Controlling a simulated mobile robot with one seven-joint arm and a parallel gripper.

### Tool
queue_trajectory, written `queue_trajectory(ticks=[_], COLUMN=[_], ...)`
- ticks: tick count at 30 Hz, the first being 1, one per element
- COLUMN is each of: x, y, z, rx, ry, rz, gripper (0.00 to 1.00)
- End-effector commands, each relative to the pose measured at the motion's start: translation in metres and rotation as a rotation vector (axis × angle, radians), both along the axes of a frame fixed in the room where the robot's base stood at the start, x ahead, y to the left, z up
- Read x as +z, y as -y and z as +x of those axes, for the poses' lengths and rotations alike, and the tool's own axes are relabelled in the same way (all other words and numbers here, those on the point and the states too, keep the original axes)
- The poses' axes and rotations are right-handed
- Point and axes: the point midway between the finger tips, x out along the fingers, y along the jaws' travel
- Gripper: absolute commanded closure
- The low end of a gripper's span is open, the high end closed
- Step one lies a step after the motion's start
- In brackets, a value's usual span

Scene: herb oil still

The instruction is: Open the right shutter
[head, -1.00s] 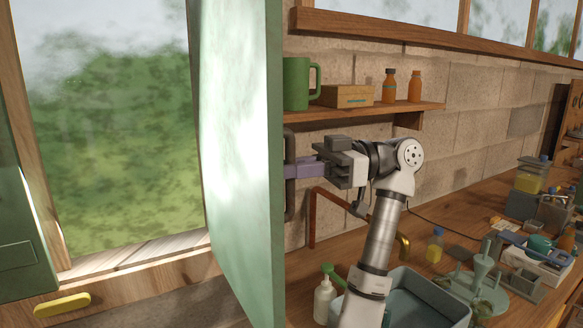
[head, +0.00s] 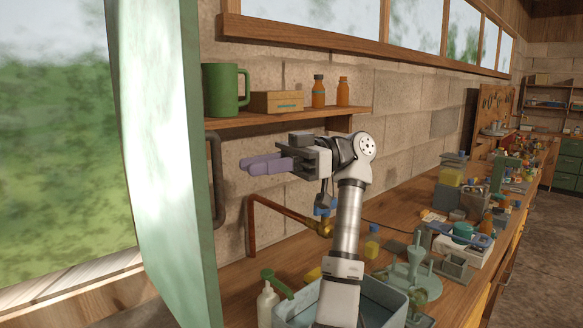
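The right shutter (head: 165,150) is a pale green panel at the left of the head view. It stands swung out from the window, seen nearly edge-on. Its dark bar handle (head: 217,178) is on the side facing the shelf wall. My gripper (head: 246,166) is to the right of the handle, pointing left, with a visible gap between its purple fingertips and the bar. The two fingers look slightly apart and hold nothing. The left shutter is out of view.
A wall shelf (head: 290,118) above my gripper holds a green mug (head: 224,89), a wooden box (head: 277,102) and two orange bottles. Below are a copper pipe (head: 252,225), a basin (head: 382,300) and a soap bottle (head: 267,303). The workbench to the right is crowded.

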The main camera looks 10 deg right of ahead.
Motion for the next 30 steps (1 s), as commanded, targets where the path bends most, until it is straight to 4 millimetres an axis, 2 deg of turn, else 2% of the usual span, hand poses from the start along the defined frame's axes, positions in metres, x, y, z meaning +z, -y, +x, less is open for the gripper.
queue_trajectory(ticks=[2, 8, 21, 30], x=[-0.002, 0.000, 0.001, 0.000], y=[0.016, 0.040, 0.060, 0.062], z=[0.005, 0.016, 0.025, 0.026], rx=[-0.009, -0.010, 0.000, -0.002], ry=[-0.005, -0.006, -0.002, -0.001], rz=[0.000, -0.001, 0.000, 0.003], gripper=[0.80, 0.80, 0.80, 0.80])
